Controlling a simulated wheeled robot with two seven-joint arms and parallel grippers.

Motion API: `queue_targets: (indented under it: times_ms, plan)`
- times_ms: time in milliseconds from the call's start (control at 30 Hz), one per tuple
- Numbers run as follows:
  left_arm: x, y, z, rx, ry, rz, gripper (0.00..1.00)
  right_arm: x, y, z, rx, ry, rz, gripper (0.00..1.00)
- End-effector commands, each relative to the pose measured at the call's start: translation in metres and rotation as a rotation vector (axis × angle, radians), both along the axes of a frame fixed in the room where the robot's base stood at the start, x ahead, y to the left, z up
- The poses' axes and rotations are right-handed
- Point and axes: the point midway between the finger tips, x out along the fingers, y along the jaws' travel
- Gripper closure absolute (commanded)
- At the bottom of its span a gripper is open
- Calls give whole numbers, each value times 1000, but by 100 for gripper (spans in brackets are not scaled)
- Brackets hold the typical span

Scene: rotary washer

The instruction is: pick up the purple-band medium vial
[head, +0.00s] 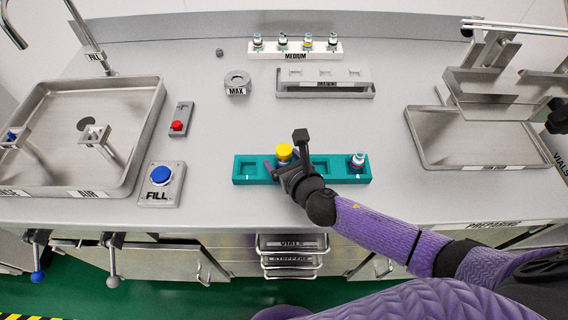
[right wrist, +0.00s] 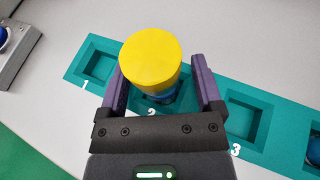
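A yellow-capped vial (head: 284,151) stands in the second slot of the teal rack (head: 243,180). In the right wrist view its yellow cap (right wrist: 150,60) hides most of its body, and a little blue shows below; I cannot tell its band colour. My right gripper (head: 284,164) is at this vial. In the right wrist view its two fingers (right wrist: 158,75) are spread on either side, with gaps to the body. Several small vials (head: 282,42) stand in the MEDIUM rack (head: 295,55) at the back; no purple band is clear there. My left gripper is not in view.
Another vial (head: 357,162) stands in the teal rack's right-end slot; slots 1 and 3 are empty. A FILL button (head: 161,175) and a sink tray (head: 130,110) are left, a metal tray (head: 440,150) right. A grey rack (head: 325,88) lies behind, with clear counter between.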

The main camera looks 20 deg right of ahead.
Motion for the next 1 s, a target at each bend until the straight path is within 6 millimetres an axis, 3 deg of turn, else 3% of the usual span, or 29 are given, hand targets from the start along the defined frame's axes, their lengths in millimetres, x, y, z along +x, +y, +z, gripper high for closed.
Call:
queue_targets:
  times_ms: [33,300,400,667,1000]
  plan:
    - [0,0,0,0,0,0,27,0,0,0,0,0,0,26]
    - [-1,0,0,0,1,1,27,0,0,0,1,0,-1,84]
    - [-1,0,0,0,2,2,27,0,0,0,1,0,-1,100]
    - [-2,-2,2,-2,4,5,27,0,0,3,1,-1,0,100]
    - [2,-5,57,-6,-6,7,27,0,0,88,0,-5,0,100]
